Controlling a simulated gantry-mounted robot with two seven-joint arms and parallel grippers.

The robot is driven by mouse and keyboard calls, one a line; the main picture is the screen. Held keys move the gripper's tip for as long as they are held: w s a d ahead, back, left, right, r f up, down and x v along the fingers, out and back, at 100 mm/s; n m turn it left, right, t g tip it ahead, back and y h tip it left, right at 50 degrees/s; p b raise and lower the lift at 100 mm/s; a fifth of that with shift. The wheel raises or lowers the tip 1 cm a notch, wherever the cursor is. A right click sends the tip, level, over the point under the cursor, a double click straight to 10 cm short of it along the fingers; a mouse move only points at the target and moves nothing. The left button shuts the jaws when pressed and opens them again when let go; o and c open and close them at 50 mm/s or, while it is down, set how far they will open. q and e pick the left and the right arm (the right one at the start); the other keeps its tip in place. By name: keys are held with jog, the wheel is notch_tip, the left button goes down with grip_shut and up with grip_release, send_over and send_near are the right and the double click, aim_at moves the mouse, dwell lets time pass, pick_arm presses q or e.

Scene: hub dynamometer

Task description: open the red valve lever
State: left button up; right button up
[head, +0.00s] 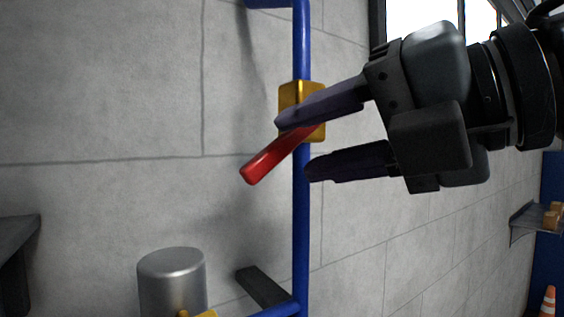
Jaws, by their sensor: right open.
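The red valve lever (267,164) slants from the yellow valve body (317,91) down to the lower left, across the front of the blue vertical pipe. My right gripper (291,146) comes in from the right with its jaws open. Its upper finger lies in front of the valve body and hides part of it and the upper end of the lever. Its lower finger lies below, with its tip by the pipe. The lever's free end sticks out to the left beyond the fingertips. I cannot tell whether a finger touches the lever. My left gripper is not in view.
The blue pipe (301,235) runs up the grey block wall (120,80). A metal cylinder (171,280) stands at the lower left, near a dark bracket (264,287). A shelf with boxes (551,216) and an orange cone (547,302) are at the far right.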

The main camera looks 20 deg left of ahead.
jog(key=shift+b+v, duration=0.35)
jog(key=shift+v, duration=1.7)
